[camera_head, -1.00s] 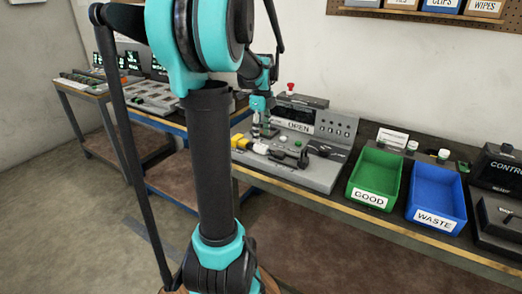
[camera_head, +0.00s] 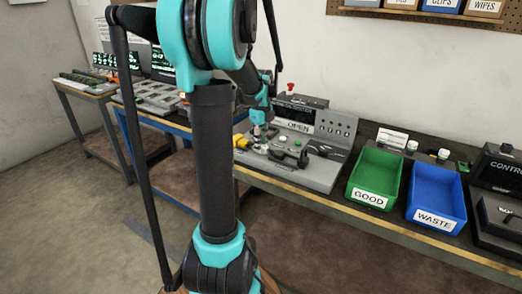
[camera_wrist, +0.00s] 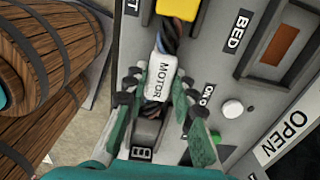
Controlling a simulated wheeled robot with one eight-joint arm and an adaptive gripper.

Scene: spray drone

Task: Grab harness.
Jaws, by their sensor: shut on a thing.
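The harness has a white connector marked MOTOR (camera_wrist: 160,76), with a dark twisted cable (camera_wrist: 170,38) running up to a yellow block (camera_wrist: 178,8) in the wrist view. My gripper (camera_wrist: 159,88) has its fingers on both sides of the white connector and is shut on it. In the head view my gripper (camera_head: 261,138) is low over the grey test station, just right of the yellow part (camera_head: 241,142). My gripper partly hides the harness there. A dark slotted block (camera_wrist: 147,135) lies just below the connector in the wrist view.
The station (camera_head: 318,172) carries an OPEN sign (camera_head: 298,127) and a red button (camera_head: 290,88). A green GOOD bin (camera_head: 376,178) and a blue WASTE bin (camera_head: 437,197) stand to its right. A white button (camera_wrist: 232,109) is right of my fingers.

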